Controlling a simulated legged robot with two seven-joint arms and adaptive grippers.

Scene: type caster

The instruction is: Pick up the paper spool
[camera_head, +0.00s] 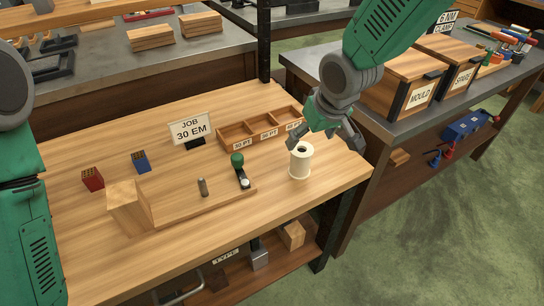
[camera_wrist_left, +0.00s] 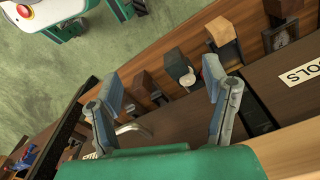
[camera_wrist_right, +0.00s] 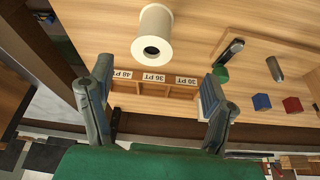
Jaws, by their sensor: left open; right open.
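The paper spool (camera_head: 300,162) is a cream-white cylinder with a dark hole in its top. It stands upright near the right edge of the wooden bench (camera_head: 230,240). My right gripper (camera_head: 336,140) is open and empty, above and just behind the spool, apart from it. In the right wrist view the spool (camera_wrist_right: 153,32) shows beyond the open fingers (camera_wrist_right: 152,95), not between them. My left gripper (camera_wrist_left: 168,95) is open and empty in its wrist view, over a shelf of tools. In the head view only the left arm shows, at the left edge.
A wooden tray with labelled compartments (camera_head: 235,136) lies behind the spool. A green-knobbed lever (camera_head: 239,170) and a metal pin (camera_head: 202,187) stand on a wooden fixture to its left. A JOB sign (camera_head: 191,130) stands behind. The bench front is clear.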

